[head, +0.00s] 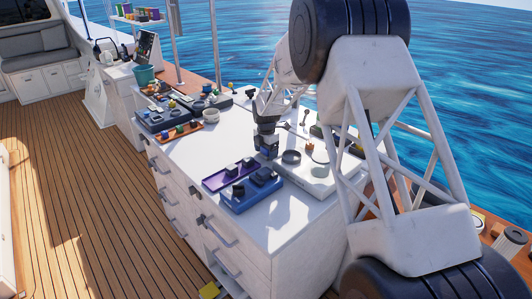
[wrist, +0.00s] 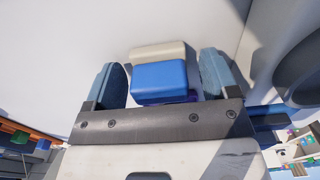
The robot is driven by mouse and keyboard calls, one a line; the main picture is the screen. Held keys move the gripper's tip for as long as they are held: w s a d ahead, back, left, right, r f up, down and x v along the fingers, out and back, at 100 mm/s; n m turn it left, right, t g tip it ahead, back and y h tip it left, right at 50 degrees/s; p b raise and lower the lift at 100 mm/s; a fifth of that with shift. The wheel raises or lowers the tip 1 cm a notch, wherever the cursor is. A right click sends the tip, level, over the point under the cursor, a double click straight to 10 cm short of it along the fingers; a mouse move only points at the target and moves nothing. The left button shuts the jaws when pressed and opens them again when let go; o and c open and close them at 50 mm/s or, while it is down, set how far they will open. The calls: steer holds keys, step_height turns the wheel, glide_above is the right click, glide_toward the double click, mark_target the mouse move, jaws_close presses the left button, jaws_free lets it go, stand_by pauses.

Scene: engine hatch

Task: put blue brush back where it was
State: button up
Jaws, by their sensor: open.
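My gripper (wrist: 164,85) is open in the wrist view, with one dark blue-grey finger on each side of a small block. The block has a blue part (wrist: 160,82) and a cream part (wrist: 158,52); it looks like the blue brush. It sits between the fingers, close to the left one, with a narrow gap to the right one. In the head view my gripper (head: 266,142) points down low over the white counter, and I cannot make out the brush there. I cannot tell whether the brush rests on a surface.
A purple tray (head: 219,183) and a blue tray (head: 236,207) with dark blocks lie just in front of my gripper. A grey ring (head: 291,156) is to its right. The counter's left middle (head: 190,155) is clear.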

step_height(320, 180, up, 12)
steer(key=shift+f, duration=0.1)
stand_by(0.5)
stand_by(0.6)
steer(key=s+d+r+m, duration=0.4)
steer(key=s+d+r, duration=0.1)
steer(key=s, duration=0.3)
steer(key=s+d+r+m+t, duration=0.1)
steer(key=s+d+r+m, duration=0.35)
steer(key=s, duration=0.45)
steer(key=s+d+r+m, duration=0.4)
steer(key=s+d+r, duration=0.1)
steer(key=s, duration=0.3)
steer(key=s+d+f+m, duration=0.1)
steer(key=s+m, duration=0.4)
steer(key=s, duration=0.6)
steer(key=s+d+f+m+t, duration=0.1)
steer(key=s+d+m, duration=0.3)
steer(key=s, duration=0.7)
steer(key=s+d+f+m, duration=0.1)
steer(key=s+d+m, duration=0.2)
steer(key=s, duration=0.8)
steer(key=shift+s+f+m+t, duration=0.25)
steer(key=shift+s+m+t, duration=0.1)
steer(key=shift+m, duration=1)
